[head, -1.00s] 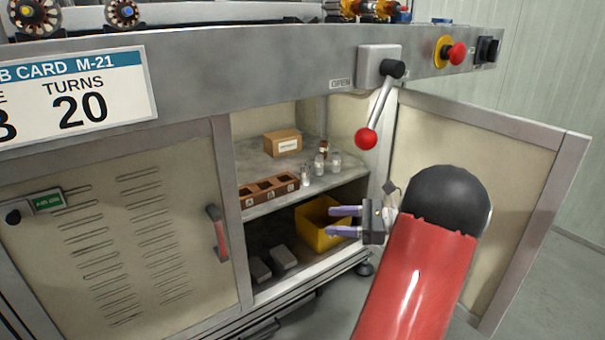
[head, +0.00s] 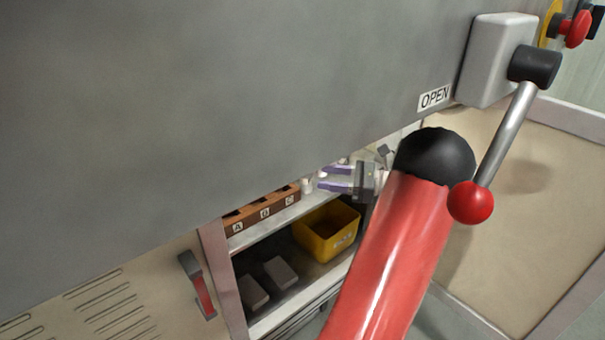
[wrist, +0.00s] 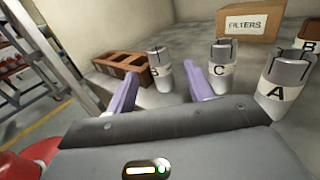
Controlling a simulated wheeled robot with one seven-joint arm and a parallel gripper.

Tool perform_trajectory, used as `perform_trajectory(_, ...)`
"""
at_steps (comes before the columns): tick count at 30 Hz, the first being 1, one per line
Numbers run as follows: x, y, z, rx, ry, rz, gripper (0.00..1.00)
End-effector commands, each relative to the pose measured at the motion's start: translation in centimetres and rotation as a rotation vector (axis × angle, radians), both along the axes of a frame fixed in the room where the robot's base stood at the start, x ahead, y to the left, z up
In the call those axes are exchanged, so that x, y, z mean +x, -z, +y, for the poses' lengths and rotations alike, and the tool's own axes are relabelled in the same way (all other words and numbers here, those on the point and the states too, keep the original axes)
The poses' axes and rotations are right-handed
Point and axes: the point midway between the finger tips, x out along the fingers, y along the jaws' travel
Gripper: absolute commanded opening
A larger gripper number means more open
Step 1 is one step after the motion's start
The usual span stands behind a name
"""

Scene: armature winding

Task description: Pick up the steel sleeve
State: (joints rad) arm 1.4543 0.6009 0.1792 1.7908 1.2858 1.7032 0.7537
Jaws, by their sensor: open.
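Three upright metallic cylinders with white lettered bands stand on the cabinet shelf in the wrist view. The nearest to my fingers is a cylinder (wrist: 157,69) whose letter looks like S or B. Right of it are cylinder C (wrist: 221,68) and the closer cylinder A (wrist: 284,80). None is named as the steel sleeve. My gripper (wrist: 162,72) is open, its two purple fingers pointing at the S-or-B cylinder, which appears in line with the gap. I cannot tell whether it is between the tips. In the head view my gripper (head: 321,178) is at the shelf, beside a small pale cylinder (head: 307,186).
A brown rack (head: 263,208) marked A, B, C lies left on the shelf. A FILTERS box (wrist: 247,22) stands behind, and a brown object (wrist: 311,35) is at far right. A yellow bin (head: 326,235) sits below. A red-knobbed lever (head: 490,160) hangs near my arm.

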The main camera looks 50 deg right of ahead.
Motion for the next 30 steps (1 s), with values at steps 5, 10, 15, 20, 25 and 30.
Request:
perform_trajectory(5,1.4,0.1,0.9,0.0,-0.001,0.0,0.53)
perform_trajectory(10,3.2,0.3,2.0,-0.001,-0.003,0.0,0.53)
perform_trajectory(15,5.2,0.3,3.2,0.0,-0.001,0.001,0.53)
perform_trajectory(20,5.4,0.2,3.4,0.0,0.0,0.001,0.53)
perform_trajectory(25,5.4,0.2,3.3,-0.001,0.0,0.001,0.4)
perform_trajectory(30,5.4,0.2,3.3,-0.001,0.0,0.001,0.17)
